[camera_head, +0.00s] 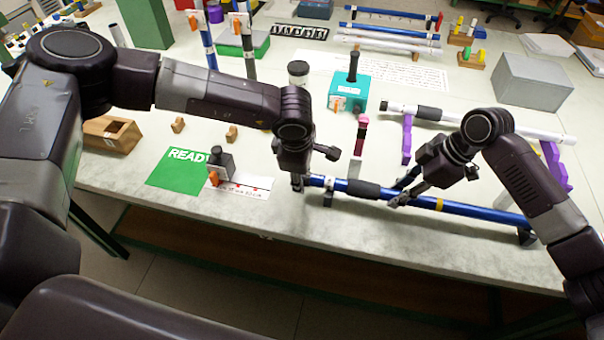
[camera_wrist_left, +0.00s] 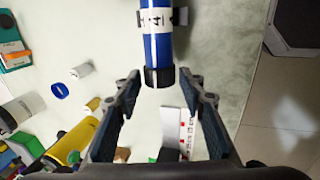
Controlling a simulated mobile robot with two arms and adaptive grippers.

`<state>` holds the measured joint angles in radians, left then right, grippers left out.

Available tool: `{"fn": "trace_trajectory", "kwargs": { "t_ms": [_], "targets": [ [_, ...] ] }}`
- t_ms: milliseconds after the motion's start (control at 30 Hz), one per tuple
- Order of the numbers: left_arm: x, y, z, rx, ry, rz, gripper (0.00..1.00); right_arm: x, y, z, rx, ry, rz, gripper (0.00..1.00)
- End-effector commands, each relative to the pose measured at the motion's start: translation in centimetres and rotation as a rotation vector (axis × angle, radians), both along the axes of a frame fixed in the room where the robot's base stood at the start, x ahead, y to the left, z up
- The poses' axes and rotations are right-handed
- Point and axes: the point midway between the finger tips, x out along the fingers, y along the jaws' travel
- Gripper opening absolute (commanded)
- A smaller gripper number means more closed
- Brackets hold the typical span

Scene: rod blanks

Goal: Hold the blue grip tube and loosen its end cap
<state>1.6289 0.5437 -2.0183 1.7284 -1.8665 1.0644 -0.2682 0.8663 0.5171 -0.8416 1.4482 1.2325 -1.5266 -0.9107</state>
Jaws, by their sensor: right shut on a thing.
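The blue grip tube (camera_head: 480,212) lies along the table's front edge on dark supports, with a black sleeve and a yellow band. My right gripper (camera_head: 402,196) is shut on the tube right of the sleeve. My left gripper (camera_head: 299,184) is at the tube's left end. In the left wrist view, the tube (camera_wrist_left: 156,47) comes in from the top with a white label marked 4. Its black end cap (camera_wrist_left: 159,77) sits on the end, between the fingertips of my left gripper (camera_wrist_left: 163,84). Those fingers are open, with a gap on both sides of the cap.
A green READY mat (camera_head: 170,172) and a white marked strip (camera_head: 247,191) lie to the left. A teal box (camera_head: 347,92), a white rod (camera_head: 480,125) on purple stands and a grey box (camera_head: 533,82) are behind. The table's front edge is close to the tube.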

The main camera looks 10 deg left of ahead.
Motion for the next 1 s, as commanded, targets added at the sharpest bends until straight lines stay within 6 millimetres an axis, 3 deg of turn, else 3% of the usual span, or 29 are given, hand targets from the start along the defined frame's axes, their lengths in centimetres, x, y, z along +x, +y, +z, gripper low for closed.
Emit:
{"fn": "trace_trajectory", "kwargs": {
  "t_ms": [33,300,667,1000],
  "targets": [
    [0.0,0.0,0.02,0.0,0.0,0.0,0.29,0.02,0.01,0.04,0.0,0.0,0.0,0.0],
    [0.01,0.0,0.05,0.0,0.0,0.0,0.02,0.02,0.01,0.04,0.0,0.0,0.0,0.0],
    [0.34,0.13,0.03,0.007,0.062,0.006,0.02,0.0,0.0,0.02,0.0,0.0,0.0,0.0],
    [0.67,0.11,-0.03,0.005,0.265,0.008,0.02,-0.02,-0.01,0.03,0.0,0.001,0.001,0.0]
  ]
}}
